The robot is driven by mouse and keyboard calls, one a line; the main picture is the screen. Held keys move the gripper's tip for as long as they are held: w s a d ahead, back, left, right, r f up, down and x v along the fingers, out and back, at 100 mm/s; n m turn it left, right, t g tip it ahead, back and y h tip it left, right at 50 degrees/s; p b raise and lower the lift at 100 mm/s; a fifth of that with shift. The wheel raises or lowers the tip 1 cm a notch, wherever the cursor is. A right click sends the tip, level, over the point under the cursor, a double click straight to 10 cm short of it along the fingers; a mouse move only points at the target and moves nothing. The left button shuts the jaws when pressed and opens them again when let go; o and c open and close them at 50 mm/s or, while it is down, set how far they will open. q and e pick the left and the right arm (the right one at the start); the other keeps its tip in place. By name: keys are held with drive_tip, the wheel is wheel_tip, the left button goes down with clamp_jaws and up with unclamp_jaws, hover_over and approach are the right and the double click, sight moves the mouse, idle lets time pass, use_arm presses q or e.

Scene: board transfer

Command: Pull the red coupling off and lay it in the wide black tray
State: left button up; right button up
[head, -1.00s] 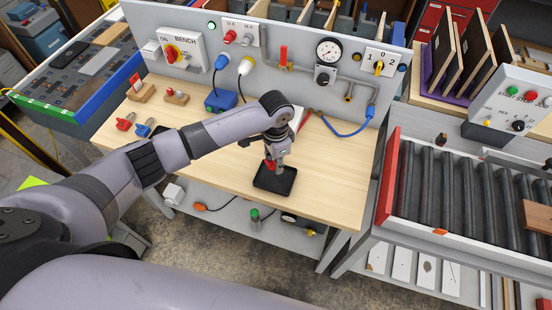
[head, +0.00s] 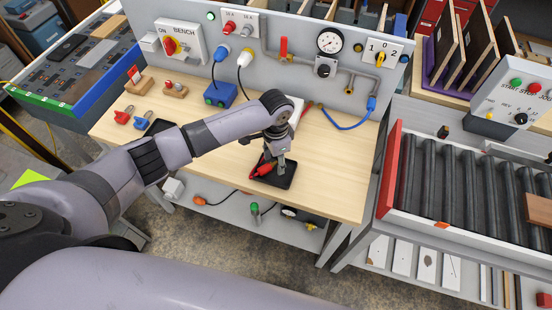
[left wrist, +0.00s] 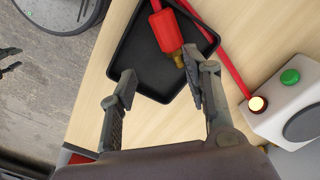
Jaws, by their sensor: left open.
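The red coupling (head: 264,170) with its brass end lies tilted in a black tray (head: 290,184) near the bench's front edge. In the left wrist view the red coupling (left wrist: 168,32) rests inside the tray (left wrist: 148,88), its brass tip towards my gripper. My left gripper (head: 281,166) is just above the tray. In the wrist view its fingers (left wrist: 158,88) are spread with nothing between them; the right finger is close to the brass tip. A red hose (left wrist: 222,58) runs past the tray; its join to the coupling cannot be made out. My right gripper is out of view.
A second dark tray or plate (head: 158,127) is partly hidden by my left arm. A white box with a green button (left wrist: 291,77) and lit lamp stands right of the gripper. A panel with valves and gauge (head: 329,42) backs the bench.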

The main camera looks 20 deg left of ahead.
use_arm(q)
wheel_tip(320, 180, up, 12)
idle(0.7)
idle(0.5)
